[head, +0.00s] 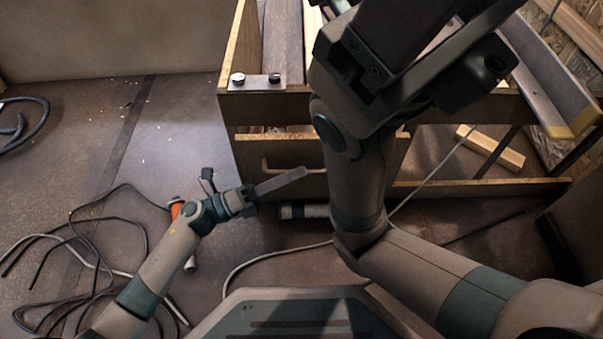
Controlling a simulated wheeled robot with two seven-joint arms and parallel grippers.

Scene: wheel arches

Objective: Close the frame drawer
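The frame drawer (300,152) is a brown wooden drawer low in a wooden frame, with a bar handle (266,164) on its front. A narrow strip of its inside shows behind its front's top edge, so it appears slightly pulled out. My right arm covers part of its right side. My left gripper (280,182) is in front of the drawer, just below the handle; its long finger points right, and I cannot tell whether it touches. The finger gap is not clear. My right gripper (395,55) is large in the foreground over the frame's top; its fingertips are not clearly visible.
Metal rails (540,80) and a wooden block (490,148) are at right. A cylinder (302,211) lies below the drawer.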

